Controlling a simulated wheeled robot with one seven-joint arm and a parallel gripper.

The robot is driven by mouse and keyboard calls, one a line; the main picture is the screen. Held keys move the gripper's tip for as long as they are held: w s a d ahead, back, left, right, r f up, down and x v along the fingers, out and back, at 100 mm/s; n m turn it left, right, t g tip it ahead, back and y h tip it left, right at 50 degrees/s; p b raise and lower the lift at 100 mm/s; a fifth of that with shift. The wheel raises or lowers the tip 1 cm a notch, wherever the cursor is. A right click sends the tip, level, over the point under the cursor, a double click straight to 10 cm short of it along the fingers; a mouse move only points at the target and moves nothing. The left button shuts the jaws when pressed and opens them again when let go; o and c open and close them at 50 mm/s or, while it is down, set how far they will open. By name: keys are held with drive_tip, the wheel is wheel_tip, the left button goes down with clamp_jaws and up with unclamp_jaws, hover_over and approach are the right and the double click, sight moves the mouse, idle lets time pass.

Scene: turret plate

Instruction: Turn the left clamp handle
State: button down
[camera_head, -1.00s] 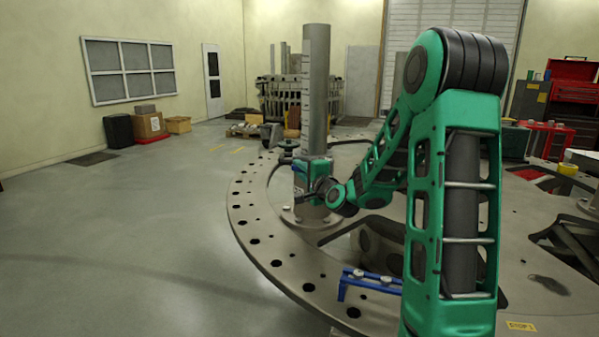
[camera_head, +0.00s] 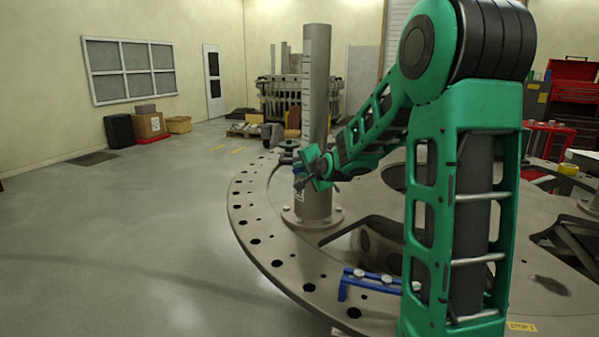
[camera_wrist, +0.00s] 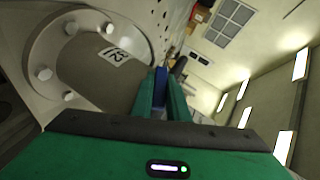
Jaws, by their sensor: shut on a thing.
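A grey upright post (camera_head: 315,90) with scale marks stands on a bolted flange at the left edge of the turret plate (camera_head: 245,215). My gripper (camera_head: 308,168) is in front of the lower post, at the left clamp. In the wrist view my green fingers (camera_wrist: 168,98) are close together, shut on the left clamp handle, of which a blue strip (camera_wrist: 160,85) shows between them. A dark rounded part (camera_wrist: 180,66) lies just beyond the fingertips. The post's base with a white label shows beside them. My fingers hide most of the handle.
A blue bracket (camera_head: 370,280) with round knobs sits on the plate's near edge. Large openings lie in the plate right of the post. A red tool cabinet (camera_head: 572,95) stands at the back right. The floor (camera_head: 130,240) at left is clear.

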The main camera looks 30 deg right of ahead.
drive_tip(key=n+g, duration=0.1)
drive_tip(key=g, duration=0.1)
drive_tip(key=n+g+h, duration=0.1)
drive_tip(key=g, duration=0.2)
drive_tip(key=shift+a+n+h, duration=0.15)
drive_tip(key=shift+n+h, duration=0.15)
drive_tip(key=shift+n, duration=0.1)
drive_tip(key=n+g+h, duration=0.2)
drive_tip(key=g, duration=0.2)
drive_tip(key=shift+w+r+h, duration=0.1)
drive_tip(key=shift+h, duration=0.2)
drive_tip(key=shift+n, duration=0.3)
drive_tip(key=c, duration=1.7)
unclamp_jaws()
drive_tip(key=v, duration=1)
drive_tip(key=shift+a+r, duration=0.25)
